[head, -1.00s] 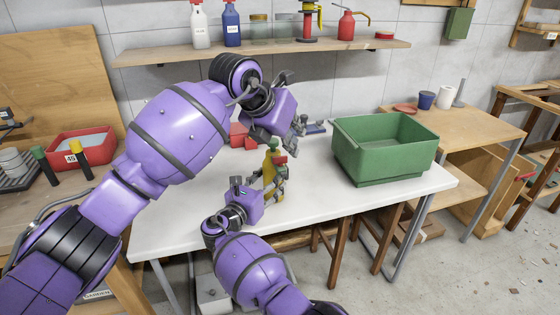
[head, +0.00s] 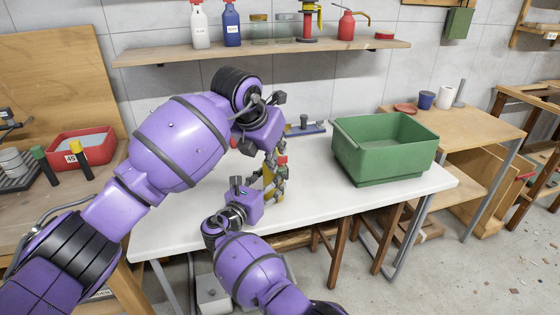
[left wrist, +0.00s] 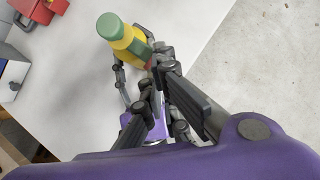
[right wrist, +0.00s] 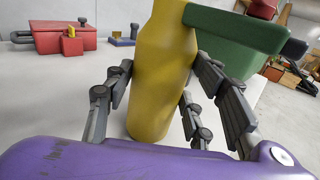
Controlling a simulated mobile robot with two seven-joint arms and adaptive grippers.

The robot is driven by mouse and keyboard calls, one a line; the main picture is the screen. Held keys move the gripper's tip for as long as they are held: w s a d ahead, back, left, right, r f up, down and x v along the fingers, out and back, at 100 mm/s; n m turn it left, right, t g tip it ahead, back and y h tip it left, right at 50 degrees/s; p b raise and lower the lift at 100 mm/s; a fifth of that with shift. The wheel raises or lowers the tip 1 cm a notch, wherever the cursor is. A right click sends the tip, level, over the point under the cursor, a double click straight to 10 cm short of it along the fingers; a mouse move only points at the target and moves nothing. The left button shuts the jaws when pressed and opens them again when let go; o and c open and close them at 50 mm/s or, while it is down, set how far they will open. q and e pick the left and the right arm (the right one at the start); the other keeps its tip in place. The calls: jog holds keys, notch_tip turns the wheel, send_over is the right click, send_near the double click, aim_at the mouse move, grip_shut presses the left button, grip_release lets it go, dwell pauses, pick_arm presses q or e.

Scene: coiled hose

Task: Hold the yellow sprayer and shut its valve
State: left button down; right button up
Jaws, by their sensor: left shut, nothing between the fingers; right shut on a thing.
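The yellow sprayer (head: 267,181) stands upright near the front of the white table, partly hidden by my arms. The left wrist view shows its green cap (left wrist: 110,27) and yellow shoulder (left wrist: 130,42), with a small green and red part at its side. In the right wrist view a green bar (right wrist: 232,28) crosses its upper side. My right gripper (right wrist: 160,95) is shut around the yellow body (right wrist: 160,75). My left gripper (left wrist: 153,65) is shut and empty, close beside the sprayer's upper part. Whether it touches the side part is unclear.
A green crate (head: 385,170) stands on the table to the right. A red box (right wrist: 62,38) and a blue item (head: 305,128) lie towards the back. A wall shelf (head: 260,50) holds bottles and jars. The table front right of the sprayer is clear.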

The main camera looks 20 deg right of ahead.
pick_arm(q)
jog(key=shift+f, duration=0.55)
jog(key=shift+w+a, duration=0.1)
jog(key=shift+a, duration=0.05)
jog(key=shift+w+a, duration=0.25)
